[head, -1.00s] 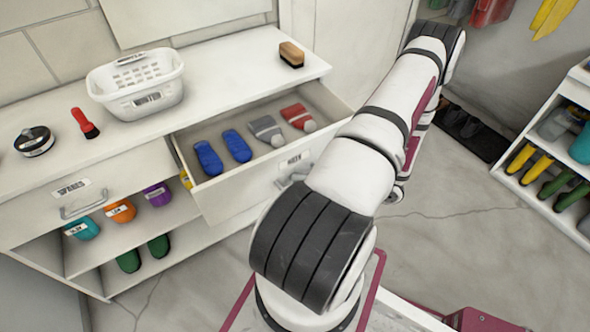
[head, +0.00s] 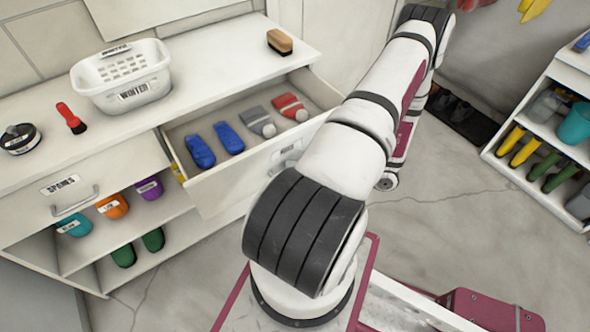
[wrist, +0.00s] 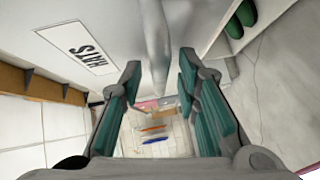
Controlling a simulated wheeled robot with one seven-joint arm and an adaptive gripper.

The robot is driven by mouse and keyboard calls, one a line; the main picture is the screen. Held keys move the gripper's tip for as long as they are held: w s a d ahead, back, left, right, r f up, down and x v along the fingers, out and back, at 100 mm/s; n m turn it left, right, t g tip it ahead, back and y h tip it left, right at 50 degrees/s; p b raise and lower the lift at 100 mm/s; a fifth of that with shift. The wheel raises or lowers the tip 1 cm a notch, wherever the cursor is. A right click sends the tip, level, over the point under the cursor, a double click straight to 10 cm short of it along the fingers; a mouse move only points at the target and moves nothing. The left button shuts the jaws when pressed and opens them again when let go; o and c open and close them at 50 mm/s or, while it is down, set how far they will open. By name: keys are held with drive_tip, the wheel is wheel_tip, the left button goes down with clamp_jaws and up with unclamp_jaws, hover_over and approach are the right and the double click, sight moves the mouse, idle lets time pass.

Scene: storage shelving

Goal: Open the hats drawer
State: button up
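The hats drawer (wrist: 115,25) shows its white front and "HATS" label (wrist: 78,46) in the wrist view. In the head view a drawer that appears to be the same one (head: 235,185) stands pulled out, its label too small to read. Grey (head: 258,121) and red (head: 290,107) pompom hats and two blue items (head: 200,152) lie inside. My gripper (wrist: 158,75) has its fingers spread apart. A grey bar, apparently the handle (wrist: 154,40), runs between the fingers with gaps either side. In the head view the gripper is hidden behind my arm.
The closed "SPARES" drawer (head: 60,185) is left of the open one. A "WINTER" basket (head: 120,75), a brush (head: 280,42) and a red tool (head: 71,118) are on the top. Green shoes (head: 123,256) are below. A shoe rack (head: 540,130) stands right, with floor between.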

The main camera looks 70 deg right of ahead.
drive_tip(key=v, duration=1.1)
drive_tip(key=shift+s+r, duration=0.2)
drive_tip(key=shift+s, duration=0.1)
drive_tip(key=shift+w+d, duration=0.1)
drive_tip(key=w+a+r+n+g+y+p, duration=0.2)
drive_tip(key=w+a+r+n+g, duration=0.3)
drive_tip(key=r+n, duration=0.4)
drive_tip(key=w+a+r+n+g+y+p, duration=0.1)
drive_tip(key=w+a+r+n+g, duration=0.25)
drive_tip(key=w+r+n, duration=0.45)
drive_tip(key=w+a+r+n+g+y+p, duration=0.25)
drive_tip(key=w+r+n+g, duration=0.2)
drive_tip(key=r+n, duration=0.55)
drive_tip(key=s+a+r+n+h+p, duration=0.2)
drive_tip(key=s+a+r+n+h, duration=0.1)
drive_tip(key=a+r+n, duration=0.6)
drive_tip(key=s+a+r+n+t+h+p, duration=0.1)
drive_tip(key=s+a+r+n+h+p, duration=0.2)
drive_tip(key=a+r+n+h, duration=0.3)
drive_tip(key=a+r+n, duration=0.4)
drive_tip(key=a+n, duration=0.1)
drive_tip(key=n, duration=0.5)
drive_tip(key=shift+a+r+n, duration=0.2)
drive_tip(key=shift+r+n, duration=0.05)
drive_tip(key=shift+n, duration=0.15)
